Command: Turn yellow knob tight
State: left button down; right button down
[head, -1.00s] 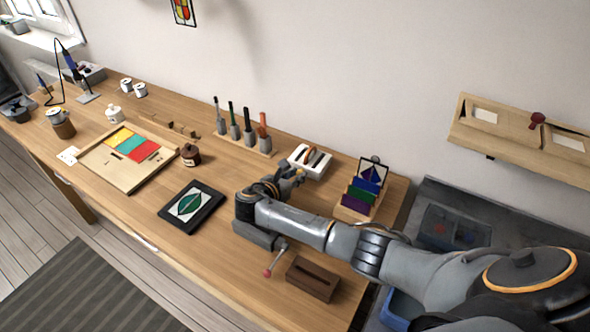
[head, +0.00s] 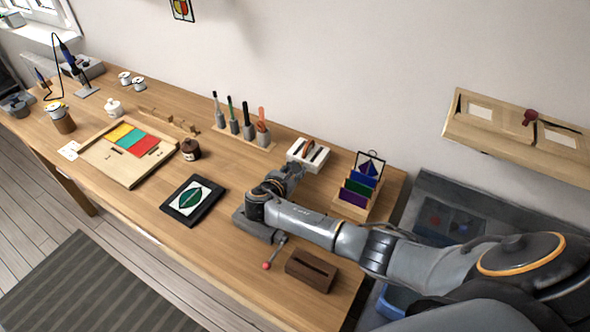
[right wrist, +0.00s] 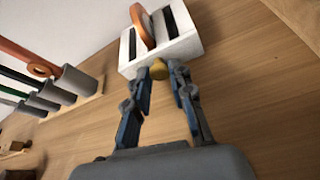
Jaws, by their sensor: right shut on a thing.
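The yellow knob (right wrist: 159,71) is on the near side of the white slotted block (right wrist: 188,49) in the right wrist view. My right gripper (right wrist: 160,77) has its two fingertips on either side of the knob and is shut on it. In the head view the white slotted block (head: 297,153) stands toward the back of the bench, and my right gripper (head: 296,168) is at its front. The knob is hidden there behind the gripper. My left gripper is not in view.
A tool rack (head: 262,145) stands left of the block, and a rack of coloured glass sheets (head: 356,187) stands to its right. A framed leaf panel (head: 193,200) lies left.

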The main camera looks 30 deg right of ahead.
jog(key=c, duration=1.4)
grip_release()
jog(key=shift+c, duration=0.2)
jog(key=v, duration=1.2)
